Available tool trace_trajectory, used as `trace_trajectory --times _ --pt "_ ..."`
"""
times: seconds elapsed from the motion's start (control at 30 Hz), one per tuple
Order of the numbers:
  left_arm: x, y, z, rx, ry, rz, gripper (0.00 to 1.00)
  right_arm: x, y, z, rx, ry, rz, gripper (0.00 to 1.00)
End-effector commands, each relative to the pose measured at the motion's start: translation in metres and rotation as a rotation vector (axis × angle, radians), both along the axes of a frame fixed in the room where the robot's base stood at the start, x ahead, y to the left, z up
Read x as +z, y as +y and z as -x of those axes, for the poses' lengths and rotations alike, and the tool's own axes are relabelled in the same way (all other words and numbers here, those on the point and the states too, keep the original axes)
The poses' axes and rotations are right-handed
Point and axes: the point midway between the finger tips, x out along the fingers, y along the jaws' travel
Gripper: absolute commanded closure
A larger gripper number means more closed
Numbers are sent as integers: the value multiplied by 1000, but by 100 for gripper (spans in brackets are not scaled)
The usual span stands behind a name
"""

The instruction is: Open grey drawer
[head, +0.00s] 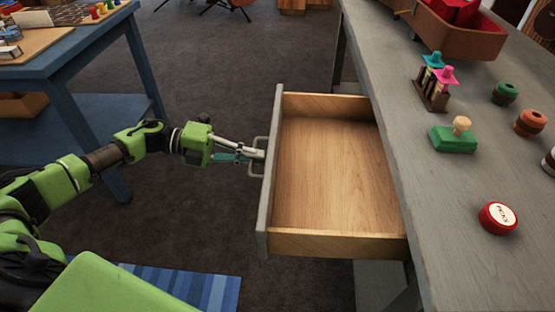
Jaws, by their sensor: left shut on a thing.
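The grey drawer (268,185) is pulled well out of the grey table on the right. Its light wooden inside (335,165) is empty. A metal handle (252,158) sits on the drawer's grey front, which faces left. My left gripper (250,155) comes in from the left and is shut on this handle. The fingertips are small and partly hidden by the handle. My right gripper does not show.
The grey table (440,200) carries a red round tin (497,217), a green block (453,138), small jars and a wooden wagon (455,30). A blue table (75,50) stands at the left. Dark carpet (230,70) lies clear between them, with a blue striped rug (190,287) in front.

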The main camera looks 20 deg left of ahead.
Motion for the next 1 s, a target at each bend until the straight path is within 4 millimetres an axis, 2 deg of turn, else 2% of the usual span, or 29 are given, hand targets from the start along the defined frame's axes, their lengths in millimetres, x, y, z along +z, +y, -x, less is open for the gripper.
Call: trace_trajectory --times 0.2,0.57,0.6,0.63,1.0 --pt "-1 15 5 0 1 -1 100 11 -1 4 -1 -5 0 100" --pt "0 16 5 -1 1 0 100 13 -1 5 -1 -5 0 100" --pt "0 15 5 -1 1 0 85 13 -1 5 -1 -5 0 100" --pt "0 15 5 -1 1 0 78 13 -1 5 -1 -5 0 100" --pt "0 17 5 0 1 0 76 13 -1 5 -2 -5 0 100"
